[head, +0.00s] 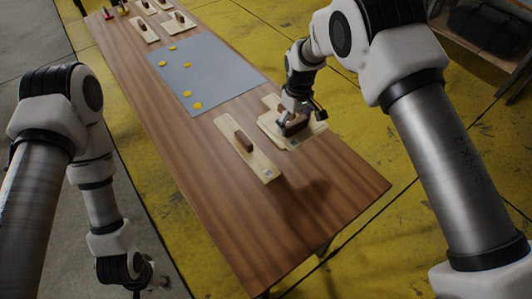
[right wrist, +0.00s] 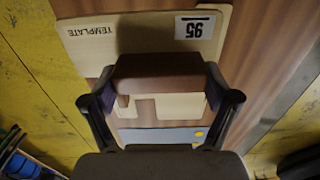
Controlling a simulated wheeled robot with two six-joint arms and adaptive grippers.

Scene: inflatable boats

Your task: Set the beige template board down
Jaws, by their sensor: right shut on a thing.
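The beige template board (head: 316,127) is near the right edge of the table. My right gripper (head: 293,116) is shut on its brown handle, which shows between the fingers in the right wrist view (right wrist: 158,72). I cannot tell whether the held board touches the table or that board. My left gripper (head: 146,282) hangs off the table's left side at the bottom of the head view; its fingers are unclear.
Another beige board (head: 258,163) with an upright brown handle lies left of the held one. A grey sheet (head: 210,70) with several yellow discs lies beyond. More handled boards (head: 144,30) are at the far end. The near end of the wooden table (head: 310,225) is clear.

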